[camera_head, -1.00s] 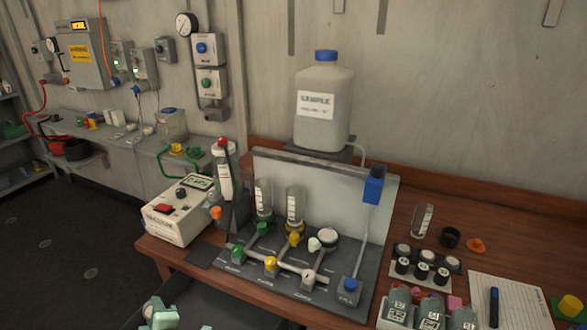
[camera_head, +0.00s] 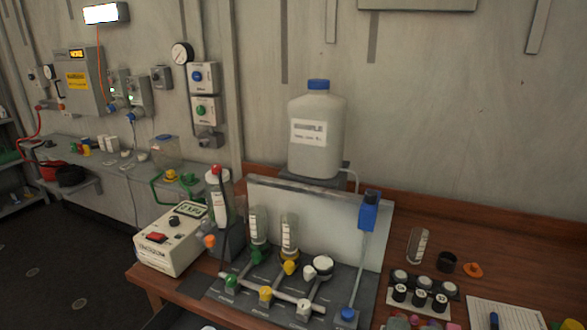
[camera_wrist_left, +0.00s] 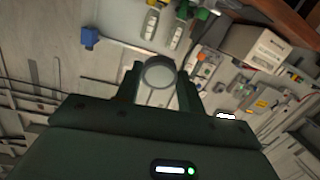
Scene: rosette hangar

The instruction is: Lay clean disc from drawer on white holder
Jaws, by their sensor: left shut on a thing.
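In the left wrist view, my left gripper (camera_wrist_left: 157,76) is shut on a round pale disc (camera_wrist_left: 158,70), held between its two fingertips. Whether the disc's surface is clean cannot be told. In the head view, a round white holder (camera_head: 322,264) stands on the dark rig at the right end of its row of valves. In the wrist view the holder cannot be made out; the disc and fingers may cover it. No drawer shows. My left gripper is outside the head view, and my right gripper is in neither view.
The rig has two clear tubes (camera_head: 289,236), coloured knobs and a blue dispenser (camera_head: 369,213). A large bottle (camera_head: 316,130) stands behind it. A white meter (camera_head: 172,238) is at left; black-capped vials (camera_head: 420,298) and paper (camera_head: 503,314) are at right.

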